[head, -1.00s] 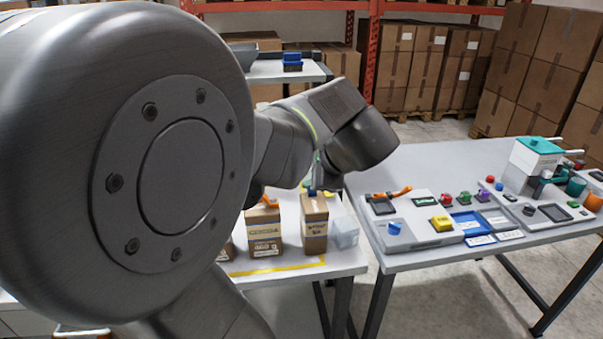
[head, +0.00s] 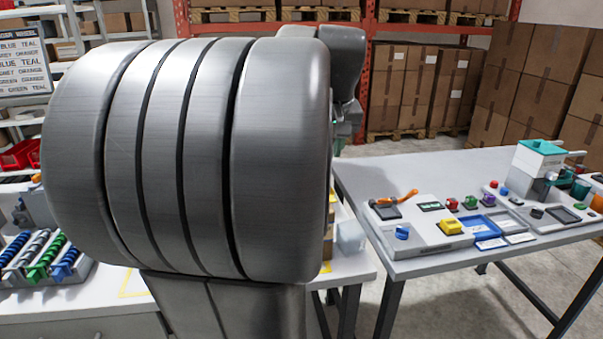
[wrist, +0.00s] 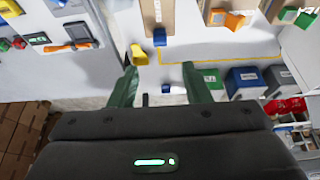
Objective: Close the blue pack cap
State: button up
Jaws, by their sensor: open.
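The blue cap (wrist: 160,37) shows in the wrist view at the end of a brown cardboard pack (wrist: 160,12). I cannot tell how far the cap is closed. My gripper (wrist: 160,67) has two green fingers, spread apart, with nothing held between them. The cap appears in line with the gap, beyond the fingertips and apart from them. In the head view my arm hides the cap and most of the packs; only a brown sliver (head: 328,240) shows beside it.
In the wrist view, packs with orange caps (wrist: 236,21) stand to the right, and a yellow object (wrist: 139,55) lies near the left finger. Several coloured bins (wrist: 246,82) are at lower right. A side table (head: 390,265) holds devices; a clear container (head: 350,235) stands beside my arm.

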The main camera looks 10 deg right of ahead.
jog(key=x, duration=1)
grip_shut()
